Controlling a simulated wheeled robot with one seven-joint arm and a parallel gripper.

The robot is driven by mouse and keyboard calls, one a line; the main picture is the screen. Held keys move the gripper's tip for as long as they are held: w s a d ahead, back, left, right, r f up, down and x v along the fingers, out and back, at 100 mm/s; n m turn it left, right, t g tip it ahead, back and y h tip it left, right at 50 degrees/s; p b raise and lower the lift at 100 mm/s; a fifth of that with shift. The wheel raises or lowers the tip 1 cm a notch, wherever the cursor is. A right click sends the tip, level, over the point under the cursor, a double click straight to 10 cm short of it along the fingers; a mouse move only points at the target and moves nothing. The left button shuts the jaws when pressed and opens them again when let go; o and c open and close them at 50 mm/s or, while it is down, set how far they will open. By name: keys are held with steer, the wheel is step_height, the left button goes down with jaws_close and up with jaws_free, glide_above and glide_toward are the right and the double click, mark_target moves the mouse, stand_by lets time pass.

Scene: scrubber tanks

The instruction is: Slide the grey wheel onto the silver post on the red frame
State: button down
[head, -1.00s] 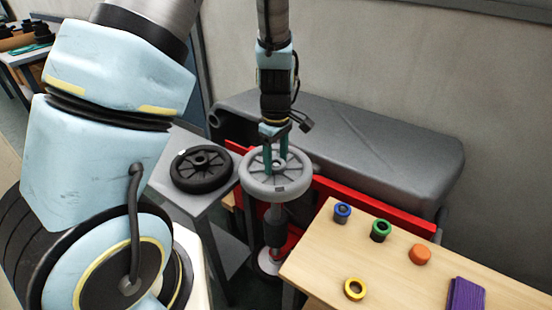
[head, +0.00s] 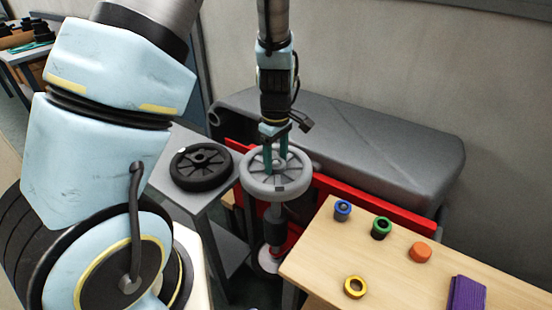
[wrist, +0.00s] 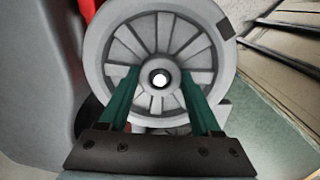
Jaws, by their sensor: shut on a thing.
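The grey wheel (head: 251,183) is a spoked disc with a dark patch on its rim. It lies about level in the head view, and fills much of the wrist view (wrist: 96,50). My gripper (head: 276,166) points down from above, its two green fingers (wrist: 160,88) shut on the wheel's hub. The silver post (head: 277,207) shows below the wheel, above a dark cylinder. A bright round spot shows in the hub hole in the wrist view; I cannot tell how far the post enters. The red frame (head: 375,207) runs behind the wheel.
A black wheel (head: 202,182) lies on a grey stand (head: 188,203) at left. A wooden table (head: 385,265) at right holds blue, green, orange and yellow round pieces and a purple block (head: 466,293). A large grey tank (head: 340,135) stands behind, against the wall.

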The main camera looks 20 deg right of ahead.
steer(key=shift+f+p, duration=0.3)
steer(key=shift+f, duration=0.85)
stand_by(3.9)
jaws_free()
steer(key=shift+r, duration=0.15)
stand_by(0.7)
steer(key=shift+r+p, duration=1.25)
steer(key=shift+p, duration=0.1)
steer(key=shift+r, duration=0.15)
